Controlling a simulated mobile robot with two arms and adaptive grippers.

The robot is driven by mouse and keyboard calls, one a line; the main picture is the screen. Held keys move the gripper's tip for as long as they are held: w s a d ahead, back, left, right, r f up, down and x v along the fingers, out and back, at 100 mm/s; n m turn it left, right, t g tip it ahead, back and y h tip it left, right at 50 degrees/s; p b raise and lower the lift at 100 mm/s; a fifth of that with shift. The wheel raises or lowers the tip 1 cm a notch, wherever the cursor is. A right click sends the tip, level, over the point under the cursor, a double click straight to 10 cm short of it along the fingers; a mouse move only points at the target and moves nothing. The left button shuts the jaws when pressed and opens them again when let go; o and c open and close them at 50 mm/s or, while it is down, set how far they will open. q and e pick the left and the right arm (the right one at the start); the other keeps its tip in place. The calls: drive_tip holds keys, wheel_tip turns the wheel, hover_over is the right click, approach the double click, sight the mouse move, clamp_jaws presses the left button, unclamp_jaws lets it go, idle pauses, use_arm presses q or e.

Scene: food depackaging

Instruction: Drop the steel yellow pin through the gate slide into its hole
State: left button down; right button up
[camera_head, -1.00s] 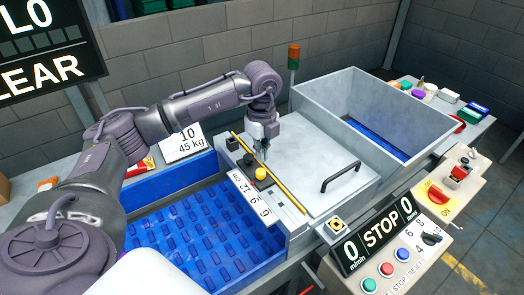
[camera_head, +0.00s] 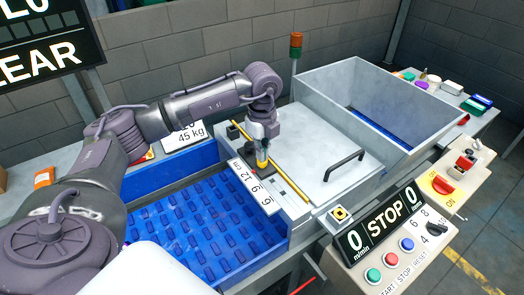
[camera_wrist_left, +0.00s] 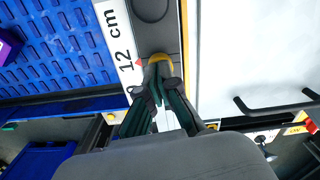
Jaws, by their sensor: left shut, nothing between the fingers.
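The yellow pin head (camera_head: 262,163) stands over the dark gate slide (camera_head: 266,182), by the 12 cm scale. In the left wrist view the yellow head (camera_wrist_left: 159,60) shows partly behind the fingertips, and a dark grey slide surface (camera_wrist_left: 162,34) lies beyond it. My left gripper (camera_head: 264,148) points down right over the pin head. In the wrist view its fingertips (camera_wrist_left: 160,78) are closed together at the near side of the head, with nothing held. I cannot tell whether they touch it. The pin's shank and the hole are hidden. My right gripper is out of view.
A long yellow strip (camera_head: 289,185) runs beside the slide along the steel cover (camera_head: 318,150), which has a black handle (camera_head: 344,165). The blue conveyor belt (camera_head: 205,225) lies front left. A steel hopper (camera_head: 400,90) stands behind right, the button panel (camera_head: 400,255) front right.

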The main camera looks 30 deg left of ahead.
use_arm(q)
drive_tip(key=shift+s+f, duration=0.1)
drive_tip(key=shift+f, duration=0.25)
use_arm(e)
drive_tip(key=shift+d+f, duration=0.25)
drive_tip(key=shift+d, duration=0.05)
use_arm(q)
drive_tip(key=shift+s+f, duration=0.1)
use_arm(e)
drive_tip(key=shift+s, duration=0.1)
use_arm(q)
drive_tip(key=shift+w+r+p, duration=0.2)
drive_tip(key=shift+r+p, duration=0.45)
drive_tip(key=shift+r, duration=1.1)
wheel_tip(320, 180, up, 11)
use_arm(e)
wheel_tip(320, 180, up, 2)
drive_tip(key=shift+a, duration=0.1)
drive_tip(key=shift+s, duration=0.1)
